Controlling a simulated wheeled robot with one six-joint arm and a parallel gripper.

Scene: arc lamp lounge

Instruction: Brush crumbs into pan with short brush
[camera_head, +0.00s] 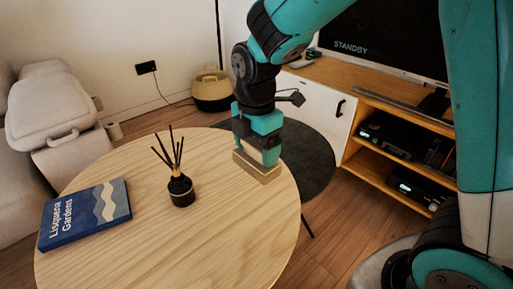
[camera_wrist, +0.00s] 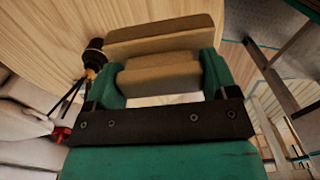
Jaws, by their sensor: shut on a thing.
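The short brush (camera_head: 257,168) is a tan block with a wider base, at the right edge of the round wooden table (camera_head: 235,225). My gripper (camera_head: 262,145) points down over that edge and is shut on the brush. In the wrist view, the brush (camera_wrist: 160,44) spans across in front of my gripper (camera_wrist: 162,78), with its narrower part between the two teal fingers. I cannot tell whether the brush touches the tabletop. No crumbs or pan can be made out in either view.
A black reed diffuser (camera_head: 181,191) with upright sticks stands on the table left of my gripper. A blue book (camera_head: 86,213) lies at the table's left. A wooden TV unit (camera_head: 385,125) stands at the right. The table's front middle is clear.

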